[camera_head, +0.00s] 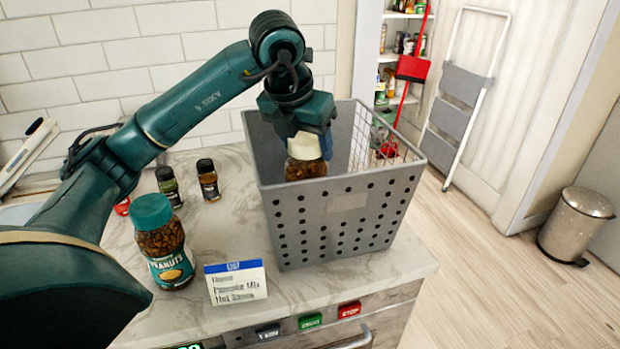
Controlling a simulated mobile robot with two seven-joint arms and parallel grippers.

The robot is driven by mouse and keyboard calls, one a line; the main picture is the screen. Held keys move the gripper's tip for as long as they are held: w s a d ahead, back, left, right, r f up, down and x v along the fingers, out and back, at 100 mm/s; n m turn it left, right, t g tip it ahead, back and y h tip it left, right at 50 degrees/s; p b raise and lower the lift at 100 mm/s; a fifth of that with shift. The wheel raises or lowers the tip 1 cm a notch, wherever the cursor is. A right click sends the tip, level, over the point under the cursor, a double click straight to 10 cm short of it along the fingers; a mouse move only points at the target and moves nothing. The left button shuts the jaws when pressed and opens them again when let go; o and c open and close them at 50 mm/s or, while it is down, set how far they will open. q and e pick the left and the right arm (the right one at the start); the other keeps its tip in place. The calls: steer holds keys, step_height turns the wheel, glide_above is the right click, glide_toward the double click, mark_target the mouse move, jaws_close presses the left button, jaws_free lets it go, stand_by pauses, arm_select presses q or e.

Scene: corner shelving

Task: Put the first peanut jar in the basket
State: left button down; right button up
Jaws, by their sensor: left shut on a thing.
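My left gripper (308,136) reaches down into the open top of the grey basket (335,225). It is shut on a jar (306,169) with a whitish lid and brown contents, which hangs upright inside the basket's opening. The jar's lower part is hidden by the basket's front wall, so I cannot tell whether it touches the bottom. A second peanut jar (162,242) with a teal lid and a teal "Peanuts" label stands on the counter left of the basket. My right gripper does not show.
Two small dark-capped spice jars (208,180) stand behind the peanut jar. A note card (235,282) stands at the basket's front left. The counter (395,262) ends at the right. A bin (577,225) and a step ladder (462,100) are on the floor side.

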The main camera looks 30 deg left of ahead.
mark_target(306, 163)
arm_select(q)
step_height(306, 163, down, 5)
steer(key=shift+w, duration=0.1)
stand_by(0.3)
steer(key=shift+c, duration=2.1)
jaws_free()
steer(key=shift+r, duration=0.1)
steer(key=shift+r, duration=0.3)
steer(key=v, duration=1.1)
steer(key=shift+s, duration=0.25)
